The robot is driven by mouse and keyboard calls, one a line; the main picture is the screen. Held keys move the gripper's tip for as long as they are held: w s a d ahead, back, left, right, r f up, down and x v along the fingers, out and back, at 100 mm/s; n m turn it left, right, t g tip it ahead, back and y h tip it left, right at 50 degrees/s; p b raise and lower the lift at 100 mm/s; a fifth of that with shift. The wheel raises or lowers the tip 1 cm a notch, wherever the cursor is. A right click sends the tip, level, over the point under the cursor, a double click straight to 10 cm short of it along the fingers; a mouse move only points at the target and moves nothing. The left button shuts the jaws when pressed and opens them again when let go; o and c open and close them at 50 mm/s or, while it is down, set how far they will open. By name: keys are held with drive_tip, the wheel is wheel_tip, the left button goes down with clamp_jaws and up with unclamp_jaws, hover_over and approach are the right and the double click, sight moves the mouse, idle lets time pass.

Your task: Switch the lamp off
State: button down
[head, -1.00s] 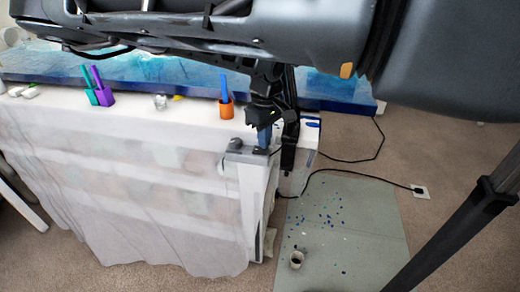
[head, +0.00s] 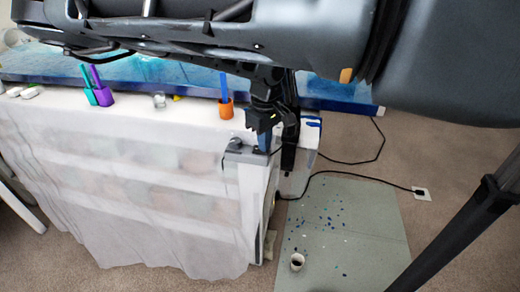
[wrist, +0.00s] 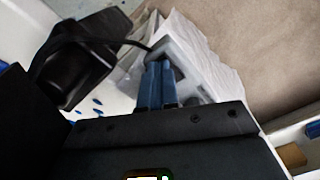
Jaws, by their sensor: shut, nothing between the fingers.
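My gripper (head: 264,142) is shut and empty, pointing down at the table's near right corner. Its blue fingers also show in the wrist view (wrist: 157,88). The fingertips are at a grey block (head: 242,151) on that corner, which shows just beyond them in the wrist view (wrist: 188,50); I cannot tell whether they touch it. A black upright fixture (head: 290,150), probably the lamp, stands just right of the gripper, and its dark body shows in the wrist view (wrist: 78,62) with a black cable running towards the block. The switch and any lamp light cannot be made out.
A white-draped table (head: 130,140) bears a blue resin panel (head: 150,70), an orange cup (head: 226,109) and a purple holder (head: 104,97). A cable crosses the floor to a white socket plate (head: 421,193). A small cup (head: 297,262) stands on the grey mat (head: 350,240).

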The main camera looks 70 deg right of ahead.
drive_tip(key=shift+r, duration=0.1)
drive_tip(key=shift+r+p, duration=1.45)
drive_tip(key=shift+r, duration=1.95)
